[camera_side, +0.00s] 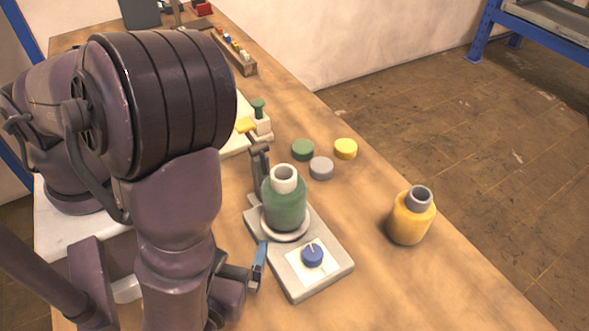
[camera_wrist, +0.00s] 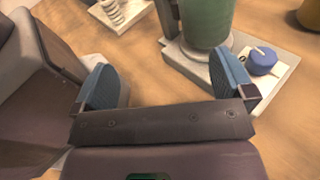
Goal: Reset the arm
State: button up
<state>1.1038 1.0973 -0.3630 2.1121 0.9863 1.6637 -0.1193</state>
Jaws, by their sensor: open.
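My gripper shows in the wrist view (camera_wrist: 168,82) with its two blue-padded fingers wide apart and nothing between them. In the side view one blue fingertip of my gripper (camera_side: 259,255) shows low in front of the grey device; the rest is hidden behind my arm. My arm fills the left of the side view, bent over the table. A green bottle (camera_side: 285,204) with a white neck stands upright on the round plate of the grey device (camera_side: 318,282). The bottle's lower part (camera_wrist: 207,22) appears beyond my fingers in the wrist view, apart from them.
The device has a blue knob (camera_side: 312,254). A yellow bottle (camera_side: 410,216) with a grey neck stands to its right. Green (camera_side: 303,149), grey (camera_side: 321,167) and yellow (camera_side: 345,148) discs lie behind. A wooden rack (camera_side: 236,52) stands farther back. The table's front right is clear.

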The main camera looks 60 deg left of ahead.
jog(key=w+a+r+n+g+h, duration=0.2)
jog(key=a+r+n+h, duration=0.4)
jog(key=r+n, duration=0.7)
jog(key=w+a+r+n+g+h, duration=0.2)
jog(key=a+r+n+h, duration=0.4)
jog(key=a+r+n, duration=0.4)
notch_tip(320, 180, up, 3)
jog(key=w+n, duration=0.1)
jog(key=n, duration=0.3)
jog(key=shift+w+a+g, duration=0.25)
jog(key=shift+w+g, duration=0.15)
